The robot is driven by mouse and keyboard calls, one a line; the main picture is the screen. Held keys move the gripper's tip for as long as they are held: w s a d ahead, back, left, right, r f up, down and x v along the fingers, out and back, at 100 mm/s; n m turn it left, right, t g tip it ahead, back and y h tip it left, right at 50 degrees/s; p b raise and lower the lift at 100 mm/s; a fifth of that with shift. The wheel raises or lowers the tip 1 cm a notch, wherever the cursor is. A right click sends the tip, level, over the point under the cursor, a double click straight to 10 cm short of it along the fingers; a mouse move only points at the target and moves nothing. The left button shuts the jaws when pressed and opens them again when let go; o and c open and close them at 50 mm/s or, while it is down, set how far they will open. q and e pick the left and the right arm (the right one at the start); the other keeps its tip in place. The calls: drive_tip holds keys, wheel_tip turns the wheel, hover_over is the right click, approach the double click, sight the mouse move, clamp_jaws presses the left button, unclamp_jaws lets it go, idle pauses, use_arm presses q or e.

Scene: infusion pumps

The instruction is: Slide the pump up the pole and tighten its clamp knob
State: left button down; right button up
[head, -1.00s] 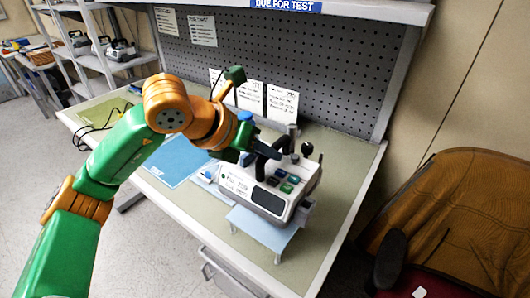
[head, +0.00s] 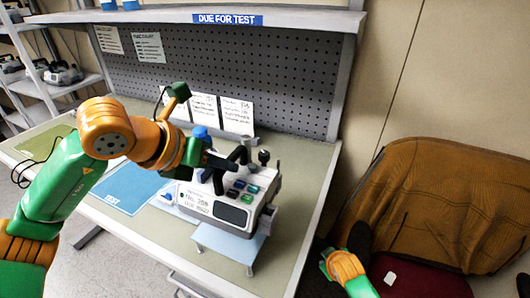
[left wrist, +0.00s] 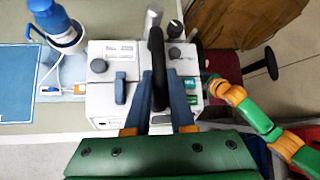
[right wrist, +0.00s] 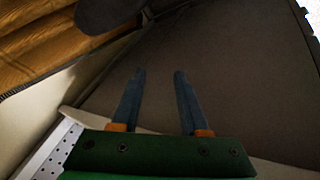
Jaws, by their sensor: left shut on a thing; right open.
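The pump (head: 232,207) is a white box with a dark screen and coloured buttons. It also shows in the left wrist view (left wrist: 103,103). My left gripper (left wrist: 161,80) is shut on its black carry handle (left wrist: 157,50). A short grey pole (head: 254,148) rises behind the pump; its top shows in the left wrist view (left wrist: 153,18). A dark round knob (head: 264,157) stands beside the pole; I cannot tell whether it is the clamp knob. My right gripper (right wrist: 160,75) is open and empty, away from the pump at the lower right.
The pump is over a small pale-blue stand (head: 222,242) near the bench's front right edge. A blue bottle (left wrist: 50,17) stands in a holder behind it. A blue mat (head: 128,187) lies to the left. A brown-backed chair (head: 430,200) is at the right.

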drive_tip(key=w+a+r+y, duration=0.1)
drive_tip(key=w+a+r, duration=0.15)
drive_tip(key=r, duration=0.75)
drive_tip(key=w+a+r+m+t+y, duration=0.1)
drive_tip(key=w+a+r+y, duration=0.15)
drive_tip(key=r, duration=0.75)
drive_tip(key=w+a+r+y, duration=0.15)
drive_tip(key=a+r, duration=0.25)
drive_tip(key=r, duration=0.5)
drive_tip(key=n+g+y, duration=0.1)
drive_tip(key=n+y, duration=0.1)
approach(265, 154)
drive_tip(key=x, duration=0.7)
drive_tip(key=shift+w+a+f, duration=0.1)
drive_tip(key=shift+a+f, duration=0.05)
drive_tip(key=shift+w+a+f, duration=0.2)
drive_tip(key=shift+w+f, duration=0.05)
drive_tip(key=shift+f, duration=0.1)
clamp_jaws()
